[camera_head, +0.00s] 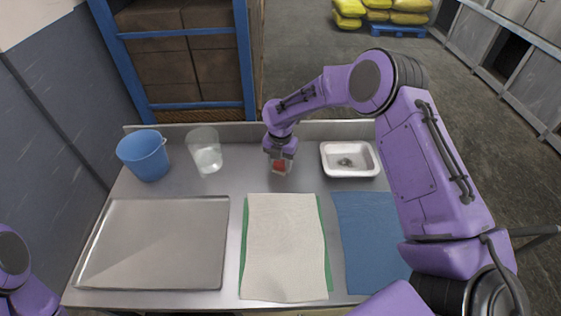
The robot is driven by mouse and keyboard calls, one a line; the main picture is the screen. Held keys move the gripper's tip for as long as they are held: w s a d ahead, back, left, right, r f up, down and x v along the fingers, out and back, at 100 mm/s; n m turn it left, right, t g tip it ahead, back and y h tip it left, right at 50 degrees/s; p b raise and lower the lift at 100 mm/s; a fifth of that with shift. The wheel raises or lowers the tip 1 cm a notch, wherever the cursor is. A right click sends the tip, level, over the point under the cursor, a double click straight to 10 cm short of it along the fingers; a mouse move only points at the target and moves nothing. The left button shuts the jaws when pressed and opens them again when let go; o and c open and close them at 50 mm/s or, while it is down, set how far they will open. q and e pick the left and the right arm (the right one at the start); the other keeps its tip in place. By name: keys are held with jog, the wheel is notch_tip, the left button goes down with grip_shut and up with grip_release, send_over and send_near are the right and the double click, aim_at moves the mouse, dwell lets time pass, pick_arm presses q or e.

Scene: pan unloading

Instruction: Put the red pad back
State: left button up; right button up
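The red pad (280,166) shows as a small red patch between the fingers of my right gripper (281,169), at the back middle of the metal table. The fingers look closed on the pad, which they partly hide. The pad is at or just above the table surface; I cannot tell whether it touches. My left gripper is out of view; only part of my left arm shows at the lower left corner.
A white tray (327,159) with small dark bits stands right of my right gripper. A clear container (205,142) and blue bucket (143,157) stand left. A metal tray (150,245), a white cloth (284,245) over a green mat (327,262), and a blue mat (367,240) lie in front.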

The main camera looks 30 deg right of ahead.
jog(key=o, duration=0.4)
jog(key=shift+w, duration=0.15)
jog(key=shift+r, duration=0.25)
notch_tip(320, 180, up, 12)
jog(key=b, duration=0.3)
